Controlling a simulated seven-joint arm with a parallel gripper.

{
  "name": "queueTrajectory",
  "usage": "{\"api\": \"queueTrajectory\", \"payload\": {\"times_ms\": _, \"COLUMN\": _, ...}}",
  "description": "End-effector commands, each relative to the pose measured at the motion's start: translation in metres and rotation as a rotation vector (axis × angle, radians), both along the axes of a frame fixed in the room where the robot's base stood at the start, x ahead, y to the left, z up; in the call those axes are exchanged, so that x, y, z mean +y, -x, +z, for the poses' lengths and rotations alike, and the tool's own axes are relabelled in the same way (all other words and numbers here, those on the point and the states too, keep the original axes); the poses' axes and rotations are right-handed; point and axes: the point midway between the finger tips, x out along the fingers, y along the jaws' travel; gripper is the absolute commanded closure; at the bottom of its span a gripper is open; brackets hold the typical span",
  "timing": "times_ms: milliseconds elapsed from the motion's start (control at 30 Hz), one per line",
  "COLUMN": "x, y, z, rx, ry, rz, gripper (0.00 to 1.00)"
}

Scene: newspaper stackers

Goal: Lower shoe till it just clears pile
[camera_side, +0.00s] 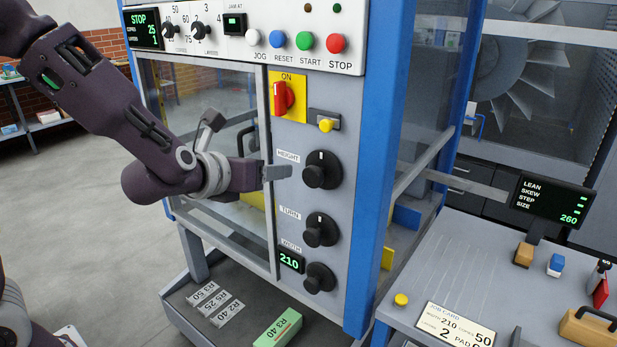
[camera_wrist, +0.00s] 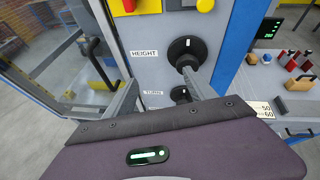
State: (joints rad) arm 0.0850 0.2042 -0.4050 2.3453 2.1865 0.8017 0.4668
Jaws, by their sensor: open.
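The black HEIGHT knob (camera_side: 322,170) is the upper of three knobs on the grey panel, with its white pointer mark near the top. It also shows in the wrist view (camera_wrist: 187,53). My gripper (camera_side: 282,172) points at the panel just left of this knob, beside the HEIGHT label. In the wrist view my gripper (camera_wrist: 159,80) is open with nothing between its fingers. The right fingertip is close below the knob; I cannot tell whether it touches. I cannot make out the shoe or the pile behind the glass door (camera_side: 215,150).
The TURN knob (camera_side: 321,230) and the WIDTH knob (camera_side: 319,278), beside a 210 display (camera_side: 289,261), are below. A red switch (camera_side: 284,98) and yellow button (camera_side: 326,125) are above. A blue post (camera_side: 382,170) stands right of the panel, the door handle (camera_side: 247,140) left.

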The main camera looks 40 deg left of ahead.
Motion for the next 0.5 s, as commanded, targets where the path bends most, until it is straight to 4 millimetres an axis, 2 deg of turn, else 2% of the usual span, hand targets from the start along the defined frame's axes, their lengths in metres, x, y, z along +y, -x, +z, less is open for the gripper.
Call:
{"api": "queueTrajectory", "payload": {"times_ms": 33, "x": -0.017, "y": -0.008, "z": -0.008, "rx": 0.012, "ry": -0.046, "rz": -0.087, "gripper": 0.36}}
{"api": "queueTrajectory", "payload": {"times_ms": 133, "x": -0.039, "y": -0.018, "z": -0.015, "rx": 0.016, "ry": -0.102, "rz": -0.197, "gripper": 0.36}}
{"api": "queueTrajectory", "payload": {"times_ms": 500, "x": -0.042, "y": -0.076, "z": -0.038, "rx": 0.015, "ry": -0.109, "rz": -0.212, "gripper": 0.36}}
